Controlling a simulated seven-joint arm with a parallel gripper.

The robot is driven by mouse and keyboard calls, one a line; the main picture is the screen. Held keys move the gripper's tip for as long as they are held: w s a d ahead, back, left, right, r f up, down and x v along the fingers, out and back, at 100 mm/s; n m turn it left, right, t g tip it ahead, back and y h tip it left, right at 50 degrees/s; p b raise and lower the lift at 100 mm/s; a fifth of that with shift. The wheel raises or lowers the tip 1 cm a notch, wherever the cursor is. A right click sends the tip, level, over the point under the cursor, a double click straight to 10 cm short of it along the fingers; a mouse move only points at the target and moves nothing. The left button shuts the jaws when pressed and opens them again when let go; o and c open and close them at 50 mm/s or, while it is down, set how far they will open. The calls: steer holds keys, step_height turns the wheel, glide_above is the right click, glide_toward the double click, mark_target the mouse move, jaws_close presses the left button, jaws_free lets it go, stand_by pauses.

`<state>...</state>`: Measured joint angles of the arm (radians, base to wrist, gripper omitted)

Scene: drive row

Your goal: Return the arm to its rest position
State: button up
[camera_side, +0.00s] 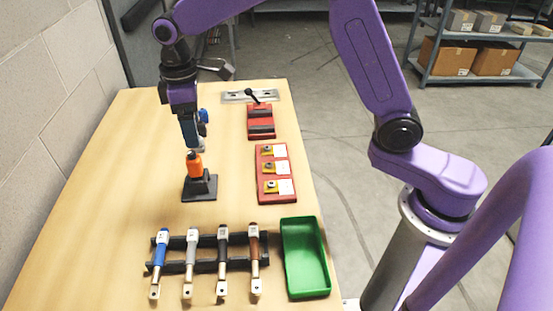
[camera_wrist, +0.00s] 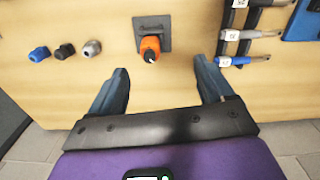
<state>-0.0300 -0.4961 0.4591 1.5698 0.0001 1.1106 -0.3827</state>
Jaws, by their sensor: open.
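My gripper (camera_side: 194,143) is over the table, close above and behind an orange part (camera_side: 195,165) in the side view. In the wrist view my gripper (camera_wrist: 160,88) has its two blue-grey fingers wide apart with nothing between them. The orange part (camera_wrist: 150,48) stands in a black holder (camera_side: 205,187), beyond the fingertips in the wrist view. I cannot tell the exact height gap between fingers and part.
Several drivers (camera_side: 222,255) lie across a black rack by a green tray (camera_side: 305,257). A red block with yellow pieces (camera_side: 277,197) and a red lever block (camera_side: 260,122) stand at right. Three small sockets, the middle one black (camera_wrist: 64,50), sit on the table (camera_side: 110,185).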

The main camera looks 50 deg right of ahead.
steer(key=s+d, duration=0.5)
steer(key=s, duration=0.5)
steer(key=s+d+n, duration=0.1)
steer(key=s+d, duration=0.4)
steer(key=s, duration=0.6)
steer(key=s+d+n, duration=0.1)
steer(key=s+d, duration=0.4)
steer(key=s, duration=0.6)
steer(key=shift+d+f, duration=0.25)
